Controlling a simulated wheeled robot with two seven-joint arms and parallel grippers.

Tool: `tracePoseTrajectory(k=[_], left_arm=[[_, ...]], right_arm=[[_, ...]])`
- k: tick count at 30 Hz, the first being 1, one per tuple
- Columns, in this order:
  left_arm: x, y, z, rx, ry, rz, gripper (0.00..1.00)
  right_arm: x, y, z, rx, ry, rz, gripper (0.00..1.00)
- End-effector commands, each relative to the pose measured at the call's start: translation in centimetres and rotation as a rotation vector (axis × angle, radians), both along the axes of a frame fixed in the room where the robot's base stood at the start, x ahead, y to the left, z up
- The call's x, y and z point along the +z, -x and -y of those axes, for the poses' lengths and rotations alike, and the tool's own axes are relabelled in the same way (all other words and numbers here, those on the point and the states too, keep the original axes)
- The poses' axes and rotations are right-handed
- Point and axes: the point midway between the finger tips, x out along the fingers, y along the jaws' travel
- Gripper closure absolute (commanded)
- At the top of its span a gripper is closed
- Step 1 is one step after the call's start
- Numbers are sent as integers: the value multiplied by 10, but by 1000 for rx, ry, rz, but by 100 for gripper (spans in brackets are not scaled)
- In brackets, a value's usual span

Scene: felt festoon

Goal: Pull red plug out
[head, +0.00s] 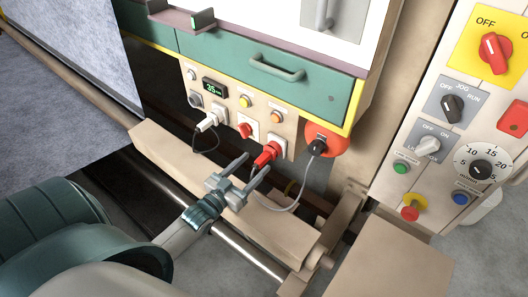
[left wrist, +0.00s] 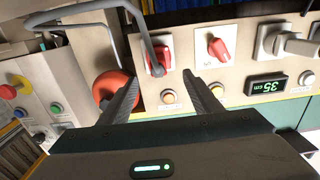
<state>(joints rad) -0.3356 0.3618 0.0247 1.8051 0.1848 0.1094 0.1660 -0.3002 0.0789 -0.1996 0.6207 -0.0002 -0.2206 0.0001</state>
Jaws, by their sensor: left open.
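The red plug (head: 267,154) sits in the lower row of the beige socket panel (head: 222,90). It also shows in the left wrist view (left wrist: 160,60), with a grey cable leading off it. My left gripper (head: 256,165) is open, its two fingers pointing at the panel. The fingertips are close to the red plug; I cannot tell whether they touch it. In the left wrist view the plug appears between the open fingertips (left wrist: 160,78). Nothing is held. My right gripper does not show.
A smaller red fitting (head: 245,130) and a white plug (head: 208,121) sit left of the red plug. A black plug (head: 317,147) on a red disc (head: 326,138) is to the right. A beige beam (head: 170,150) runs below. A control panel (head: 440,110) stands far right.

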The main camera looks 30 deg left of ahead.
Motion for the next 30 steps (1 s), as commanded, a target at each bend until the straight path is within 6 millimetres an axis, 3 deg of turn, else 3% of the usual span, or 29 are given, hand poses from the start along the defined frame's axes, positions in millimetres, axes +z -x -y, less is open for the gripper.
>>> tracePoseTrajectory(k=[6, 12, 26, 30], left_arm=[[3, -36, 3, 0, 0, 1, 42], [1, -56, 4, 0, 0, -1, 42], [0, -63, 5, 0, 0, -1, 42], [0, -63, 5, 0, 0, -1, 76]], right_arm=[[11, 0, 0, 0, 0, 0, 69], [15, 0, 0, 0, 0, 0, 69], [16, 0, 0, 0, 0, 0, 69], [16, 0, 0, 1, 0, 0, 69]])
